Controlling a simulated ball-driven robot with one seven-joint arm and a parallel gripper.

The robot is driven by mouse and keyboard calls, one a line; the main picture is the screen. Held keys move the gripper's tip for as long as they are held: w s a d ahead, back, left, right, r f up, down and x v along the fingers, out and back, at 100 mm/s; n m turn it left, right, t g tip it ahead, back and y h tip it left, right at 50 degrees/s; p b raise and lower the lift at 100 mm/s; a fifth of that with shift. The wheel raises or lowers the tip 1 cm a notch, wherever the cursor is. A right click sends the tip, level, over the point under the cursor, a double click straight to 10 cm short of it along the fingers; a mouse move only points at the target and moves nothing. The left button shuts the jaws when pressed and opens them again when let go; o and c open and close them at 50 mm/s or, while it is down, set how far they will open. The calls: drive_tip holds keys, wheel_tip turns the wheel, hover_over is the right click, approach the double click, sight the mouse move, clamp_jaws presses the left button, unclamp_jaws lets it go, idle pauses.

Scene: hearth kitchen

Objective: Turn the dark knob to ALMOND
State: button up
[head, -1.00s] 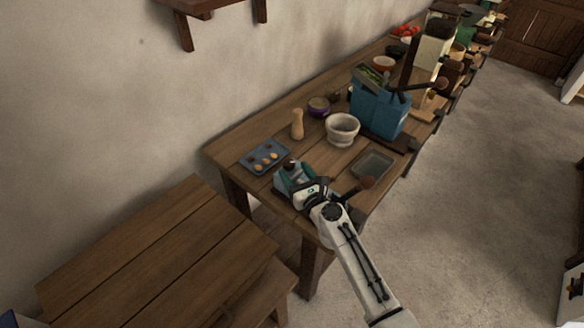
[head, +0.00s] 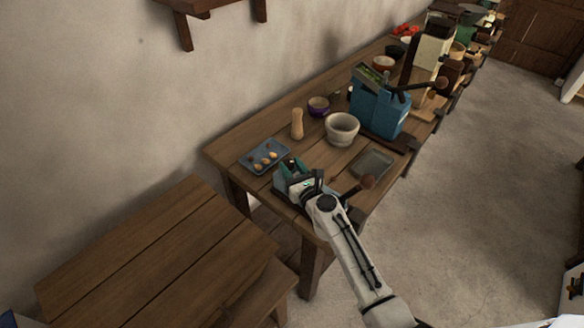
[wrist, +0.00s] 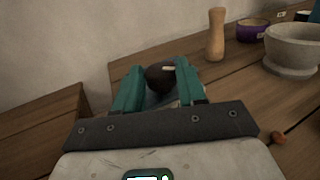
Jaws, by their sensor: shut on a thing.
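The dark round knob (wrist: 160,75) sits between the teal fingers of my gripper (wrist: 158,84) in the wrist view. A short pale mark on its top points to the right in that view. The fingers are shut on the knob's two sides. In the head view my gripper (head: 290,168) is at the near end of the long table, over a small blue-grey housing (head: 279,184) that it mostly covers. No ALMOND lettering can be read in either view.
A blue tray with several nuts (head: 265,156) lies just beyond my gripper. A wooden pestle-like piece (head: 297,124), a stone mortar (head: 342,129), a purple bowl (head: 318,106) and a grey shallow tray (head: 372,164) stand nearby. A blue machine (head: 378,110) is farther along. A lower bench (head: 150,250) is at left.

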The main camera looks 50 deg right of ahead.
drive_tip(key=shift+c, duration=1.2)
